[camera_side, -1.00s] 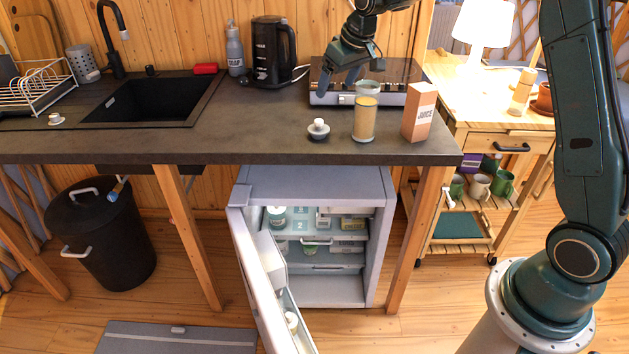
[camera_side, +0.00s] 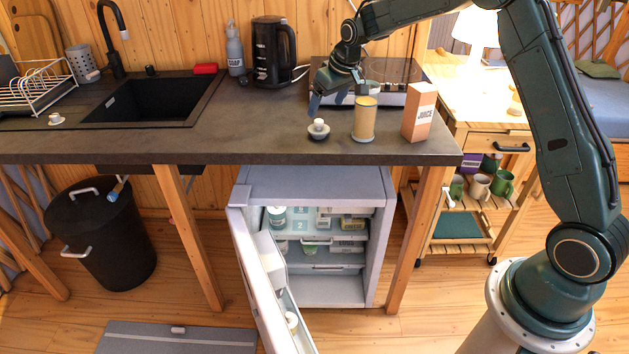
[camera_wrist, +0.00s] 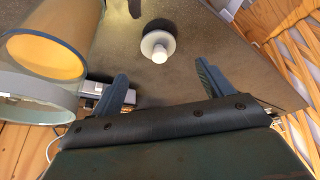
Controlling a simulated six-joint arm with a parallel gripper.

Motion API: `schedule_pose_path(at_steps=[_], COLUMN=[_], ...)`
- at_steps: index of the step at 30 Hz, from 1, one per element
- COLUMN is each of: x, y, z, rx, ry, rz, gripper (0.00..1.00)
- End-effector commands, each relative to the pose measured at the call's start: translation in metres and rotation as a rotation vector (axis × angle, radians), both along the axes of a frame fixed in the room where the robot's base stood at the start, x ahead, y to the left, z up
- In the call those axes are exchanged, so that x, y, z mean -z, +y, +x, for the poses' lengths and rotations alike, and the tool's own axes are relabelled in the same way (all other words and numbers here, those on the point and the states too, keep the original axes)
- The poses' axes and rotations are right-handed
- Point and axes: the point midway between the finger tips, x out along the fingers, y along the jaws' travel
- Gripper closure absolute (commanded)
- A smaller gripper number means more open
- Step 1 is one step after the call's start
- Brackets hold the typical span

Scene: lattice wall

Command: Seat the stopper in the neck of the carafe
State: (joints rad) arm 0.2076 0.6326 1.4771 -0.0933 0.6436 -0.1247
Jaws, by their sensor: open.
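In the wrist view, the stopper (camera_wrist: 158,46) lies beyond the gap between the fingers of my gripper (camera_wrist: 160,85), apart from both. The round mouth of the carafe (camera_wrist: 40,92) is at the left there.
A juice carton (camera_side: 419,112) stands right of the carafe, close to the counter's right end. A hob (camera_side: 390,75) lies behind them, and a kettle (camera_side: 273,52) stands at the back. The counter (camera_side: 240,125) left of the stopper is clear up to the sink (camera_side: 155,100).

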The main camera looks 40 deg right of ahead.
Motion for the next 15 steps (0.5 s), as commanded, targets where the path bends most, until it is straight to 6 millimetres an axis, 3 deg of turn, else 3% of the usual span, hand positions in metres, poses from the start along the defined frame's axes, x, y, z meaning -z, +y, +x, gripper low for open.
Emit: schedule_pose_path(at_steps=[6,15], x=[0.026,0.032], y=[0.000,0.000], z=[0.010,0.014], rx=[0.000,0.000], ry=[0.002,-0.001], rz=[0.000,-0.001], gripper=[0.21,0.21])
